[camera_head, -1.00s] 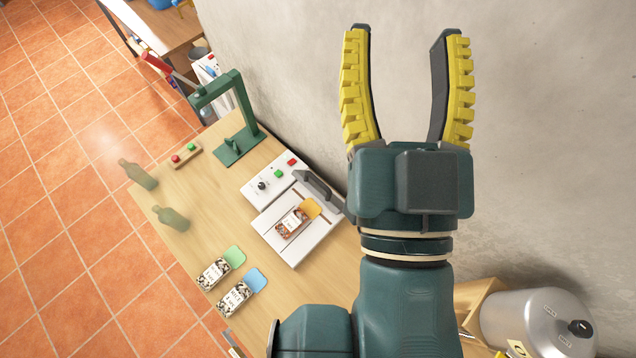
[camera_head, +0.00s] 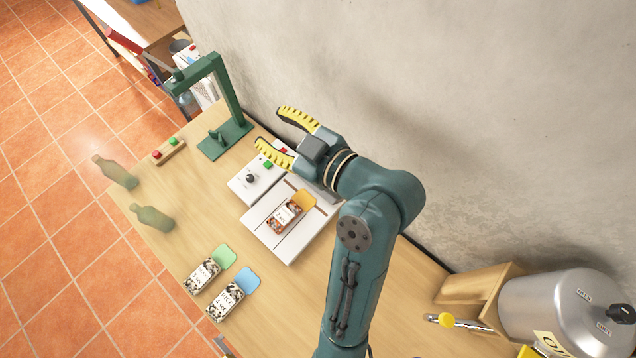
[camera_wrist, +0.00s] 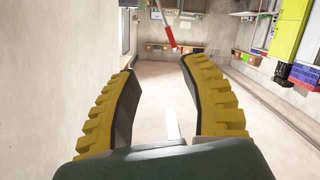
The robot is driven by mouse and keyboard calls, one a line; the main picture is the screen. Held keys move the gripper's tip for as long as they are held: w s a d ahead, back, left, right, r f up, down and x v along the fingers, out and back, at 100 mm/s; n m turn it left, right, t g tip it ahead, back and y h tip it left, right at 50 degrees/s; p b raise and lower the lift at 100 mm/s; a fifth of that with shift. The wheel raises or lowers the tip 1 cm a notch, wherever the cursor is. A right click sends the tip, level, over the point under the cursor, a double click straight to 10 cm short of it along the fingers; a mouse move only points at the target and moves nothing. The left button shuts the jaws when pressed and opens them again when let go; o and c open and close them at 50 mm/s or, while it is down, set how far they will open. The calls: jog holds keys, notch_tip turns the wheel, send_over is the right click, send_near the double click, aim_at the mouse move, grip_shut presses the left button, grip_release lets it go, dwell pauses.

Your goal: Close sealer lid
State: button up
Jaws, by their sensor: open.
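The white sealer (camera_head: 264,228) stands on the wooden table. Its control panel (camera_head: 243,186) has a black knob and coloured buttons. A patterned pouch with an orange top (camera_head: 287,214) lies on the sealer's flat bed. The lid with its dark handle (camera_head: 321,196) is at the wall side of the bed, apparently raised; my arm partly hides it. My gripper (camera_head: 268,127) is open and empty. It appears above the panel's wall side, fingers pointing left, apart from the handle. In the wrist view both yellow-padded fingers (camera_wrist: 159,66) are spread with nothing between them.
A green press frame (camera_head: 228,105) stands left of my gripper. Two green bottles (camera_head: 153,218), a button box (camera_head: 168,151) and two more pouches (camera_head: 228,301) are on the table. The wall runs close behind. A metal canister (camera_head: 560,310) is at lower right.

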jog(key=s+d+f+g+y+b, duration=0.15)
jog(key=d+f+b, duration=0.35)
jog(key=f, duration=0.5)
jog(key=s+d+f+y+b, duration=0.1)
jog(key=d+f+y+b, duration=0.1)
jog(key=f+b, duration=0.65)
jog(key=s+d+f+m+t+h+b, duration=0.3)
jog(key=d+f+b, duration=0.4)
jog(key=d+f, duration=0.55)
jog(key=shift+m+y, duration=0.3)
jog(key=shift+y, duration=0.35)
jog(key=x, duration=1.7)
jog(key=shift+w+p, duration=0.3)
jog(key=shift+w, duration=0.05)
jog(key=shift+d, duration=0.1)
grip_shut()
